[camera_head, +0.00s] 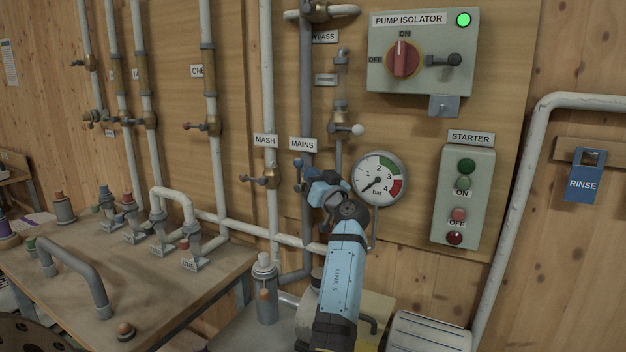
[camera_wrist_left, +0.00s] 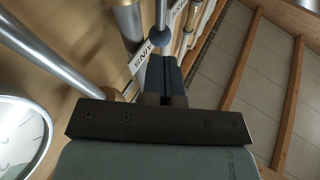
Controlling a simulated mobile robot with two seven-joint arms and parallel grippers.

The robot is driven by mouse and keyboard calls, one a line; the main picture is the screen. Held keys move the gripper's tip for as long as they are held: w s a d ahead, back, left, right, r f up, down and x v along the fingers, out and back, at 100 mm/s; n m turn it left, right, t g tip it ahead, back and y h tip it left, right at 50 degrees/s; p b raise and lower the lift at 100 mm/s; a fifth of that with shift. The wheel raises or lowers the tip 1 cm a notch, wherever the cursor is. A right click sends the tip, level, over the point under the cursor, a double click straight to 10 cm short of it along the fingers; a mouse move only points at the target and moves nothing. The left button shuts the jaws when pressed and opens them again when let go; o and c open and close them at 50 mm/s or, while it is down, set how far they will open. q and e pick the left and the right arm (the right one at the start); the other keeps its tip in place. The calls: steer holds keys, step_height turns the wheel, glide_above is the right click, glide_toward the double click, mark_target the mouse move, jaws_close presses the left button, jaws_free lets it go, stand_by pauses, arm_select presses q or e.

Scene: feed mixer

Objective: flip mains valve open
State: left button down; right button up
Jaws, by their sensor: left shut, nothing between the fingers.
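The mains valve sits on the grey pipe under the MAINS label (camera_head: 302,144). Its blue ball-ended handle (camera_head: 298,163) shows just above and left of my left gripper (camera_head: 308,182); the valve body is mostly hidden behind the gripper. In the left wrist view, the blue ball (camera_wrist_left: 159,37) is right at the tips of my left gripper (camera_wrist_left: 164,62). The fingers are shut with nothing between them. I cannot tell whether they touch the ball. The label (camera_wrist_left: 143,62) shows upside down beside the fingers. My right gripper is in neither view.
The MASH valve (camera_head: 258,180) is close on the left. A pressure gauge (camera_head: 379,179), its needle low, is close on the right. The pump isolator (camera_head: 422,52) points to ON with a green lamp lit. A starter box (camera_head: 463,197) hangs further right. A bench (camera_head: 130,285) stands lower left.

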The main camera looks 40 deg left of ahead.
arm_select(q)
steer(key=b+v, duration=0.1)
steer(key=v, duration=0.9)
steer(key=shift+d+f+b, duration=0.2)
steer(key=shift+d+b, duration=0.1)
steer(key=shift+b, duration=0.1)
